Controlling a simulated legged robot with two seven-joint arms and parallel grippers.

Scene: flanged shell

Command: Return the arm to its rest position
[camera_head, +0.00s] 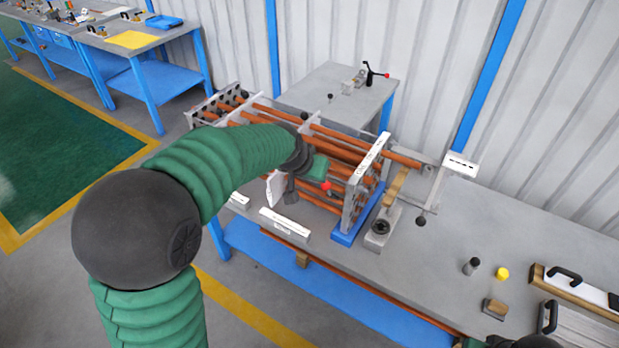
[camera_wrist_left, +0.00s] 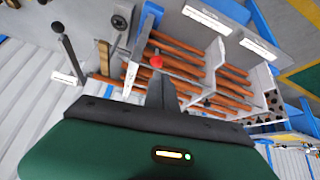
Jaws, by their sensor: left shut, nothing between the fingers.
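My left arm with green ribbed sleeves comes in from the left and reaches over the flanged shell rack. My left gripper (camera_head: 291,195) is shut and empty, in front of the rack of copper-coloured tubes (camera_head: 335,150). In the left wrist view its dark fingers (camera_wrist_left: 162,92) are together, with the tubes (camera_wrist_left: 205,75) behind them. A red ball knob (camera_head: 326,186) shows beside the gripper; it also shows in the left wrist view (camera_wrist_left: 156,61). Only a dark part, seemingly of my right arm, shows at the bottom edge of the head view.
A grey workbench (camera_head: 450,235) runs right, holding a yellow knob (camera_head: 502,273), a dark peg (camera_head: 471,266) and a black-handled case (camera_head: 572,290). A clamp fixture (camera_head: 380,227) stands beside the blue-based end plate (camera_head: 362,180). A corrugated wall is behind; open floor lies left.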

